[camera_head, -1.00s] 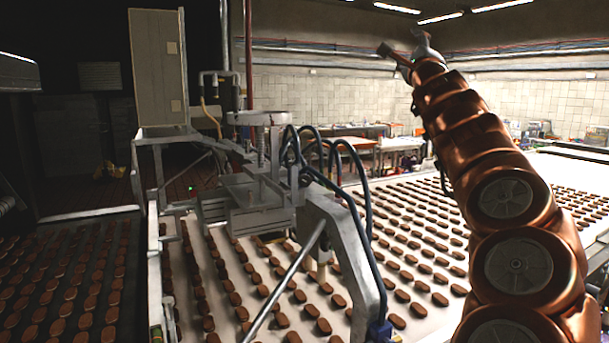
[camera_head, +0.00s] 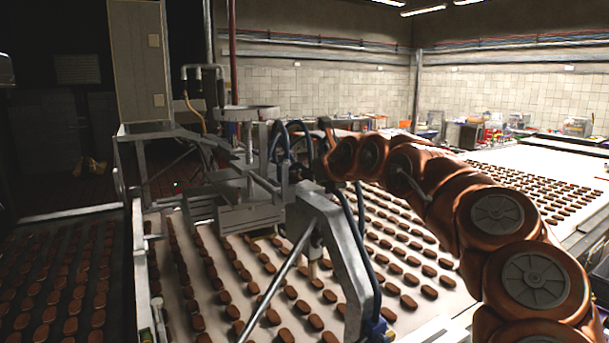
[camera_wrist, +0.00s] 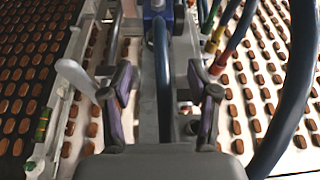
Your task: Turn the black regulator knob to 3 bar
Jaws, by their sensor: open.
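I cannot clearly make out the black regulator knob in either view. My gripper (camera_wrist: 160,88) is open in the wrist view, with one finger on each side of a thick dark blue hose and the grey machine frame (camera_wrist: 143,70). I cannot tell whether the fingers touch the hose. A blue fitting (camera_wrist: 156,10) sits at the top of the wrist view, beyond the fingertips. In the head view, the end of my arm is beside the machine's hoses (camera_head: 352,225), and the fingers are too small and partly hidden to make out.
A conveyor (camera_head: 190,292) with rows of brown biscuits runs under the machine. Hoses with red and yellow fittings (camera_wrist: 216,60) stand right of my gripper, and another thick hose (camera_wrist: 297,85) lies close at the right edge. A grey cabinet (camera_head: 140,60) stands at the back left.

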